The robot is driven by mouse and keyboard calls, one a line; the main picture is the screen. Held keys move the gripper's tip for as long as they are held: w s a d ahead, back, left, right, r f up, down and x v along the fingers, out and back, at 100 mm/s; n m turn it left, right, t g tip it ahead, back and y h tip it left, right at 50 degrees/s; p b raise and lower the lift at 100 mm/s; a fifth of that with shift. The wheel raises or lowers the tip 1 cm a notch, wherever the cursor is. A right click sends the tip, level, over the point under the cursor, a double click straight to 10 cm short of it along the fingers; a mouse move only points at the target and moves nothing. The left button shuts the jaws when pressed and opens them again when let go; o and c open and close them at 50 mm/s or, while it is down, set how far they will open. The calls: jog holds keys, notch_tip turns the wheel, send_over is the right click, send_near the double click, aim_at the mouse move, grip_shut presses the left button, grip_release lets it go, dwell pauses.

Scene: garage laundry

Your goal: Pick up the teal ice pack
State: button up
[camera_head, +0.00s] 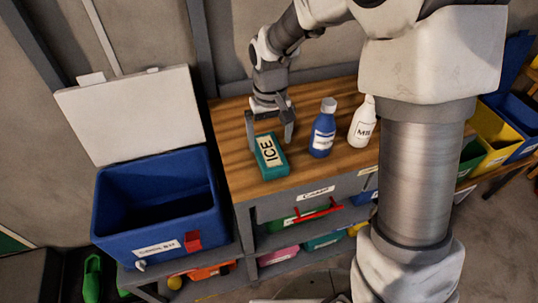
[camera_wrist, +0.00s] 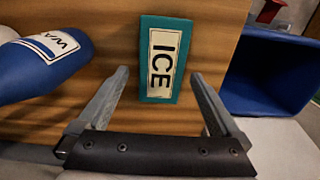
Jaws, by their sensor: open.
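The teal ice pack (camera_head: 281,167) lies flat on the wooden tabletop near its front left corner, with a cream label reading ICE. It also shows in the wrist view (camera_wrist: 145,62), label up. My gripper (camera_head: 270,142) is open and points down above the table, at the ice pack's far end. In the wrist view my gripper (camera_wrist: 160,78) has its two fingers spread, one on each side of the ice pack's near end, with nothing held between them. I cannot tell how high the fingertips are above the table.
A blue bottle (camera_head: 323,130) stands right of the ice pack; it also appears in the wrist view (camera_wrist: 40,65). A white bottle (camera_head: 362,124) labelled MIL stands beyond it. An open blue cooler (camera_head: 160,205) with a raised white lid (camera_head: 135,115) is left of the wooden tabletop (camera_head: 235,165).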

aim_at(269, 150)
notch_tip(269, 150, down, 5)
jog(key=shift+a+f+b, duration=0.1)
jog(key=shift+b, duration=0.2)
grip_shut()
dwell(0.4)
jog(key=shift+r, duration=0.2)
